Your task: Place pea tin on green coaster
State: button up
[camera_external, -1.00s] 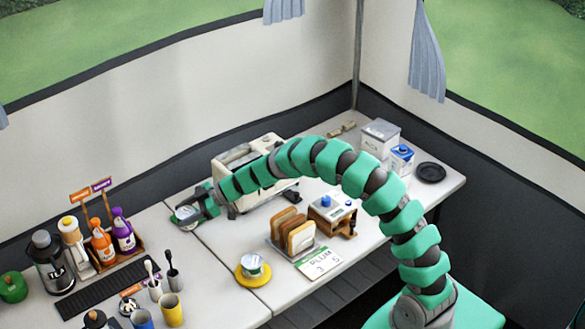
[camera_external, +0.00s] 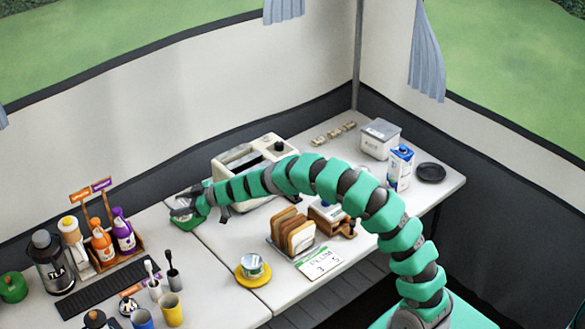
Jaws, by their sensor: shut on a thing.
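My gripper (camera_external: 180,205) is at the left end of my outstretched arm, over the back left part of the table. It is shut on what I take to be the pea tin, which the jaws mostly hide; no label is readable. The green coaster (camera_external: 187,224) shows just below the jaws. I cannot tell whether the tin touches the coaster. Another tin (camera_external: 252,265), with a green and white side, stands upright on a yellow coaster (camera_external: 244,280) nearer the front, apart from my gripper.
A toaster (camera_external: 240,160) stands behind my arm. A toast rack (camera_external: 292,234), a wooden box (camera_external: 327,216) and a PLUM card (camera_external: 320,263) are in front of it. Bottles in a caddy (camera_external: 122,236), a grinder (camera_external: 47,262) and cups (camera_external: 171,310) stand left. Table between cups and yellow coaster is clear.

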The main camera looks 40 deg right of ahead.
notch_tip(320, 180, down, 5)
jog(key=shift+r+b, duration=0.15)
jog(key=shift+b, duration=1.05)
jog(key=shift+r, duration=0.1)
jog(key=o, duration=1.1)
jog(key=p+v, duration=0.3)
jog(key=v, duration=0.9)
jog(key=shift+p, duration=0.4)
